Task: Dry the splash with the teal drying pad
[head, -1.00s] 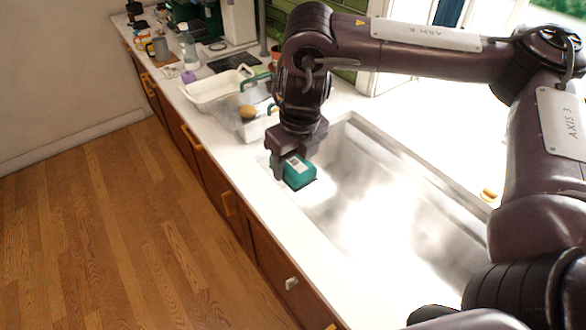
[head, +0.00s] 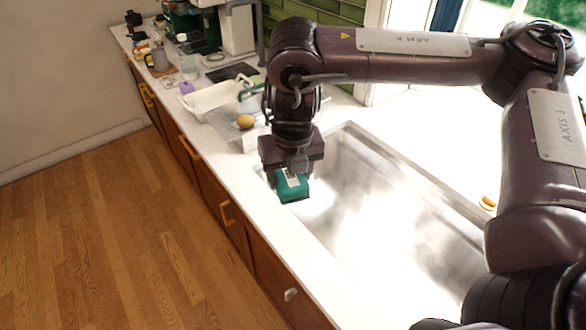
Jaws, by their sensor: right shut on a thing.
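The teal drying pad (head: 293,190) is a small block with a pale label on its side. My right gripper (head: 290,172) is shut on it and points down. The pad is at the left end of the metal sink, by its front left rim; I cannot tell whether it touches the surface below. I cannot make out the splash; glare on the white counter and sink, and my right arm, may hide it. My left gripper is not in view.
The sink (head: 350,205) lies right of the pad. A white tray (head: 207,103) and a clear bin with a yellow-brown item (head: 245,121) stand behind the gripper. A bottle (head: 187,60), a mug (head: 159,60) and a coffee machine (head: 190,25) are farther back. The front counter strip (head: 268,215) is clear.

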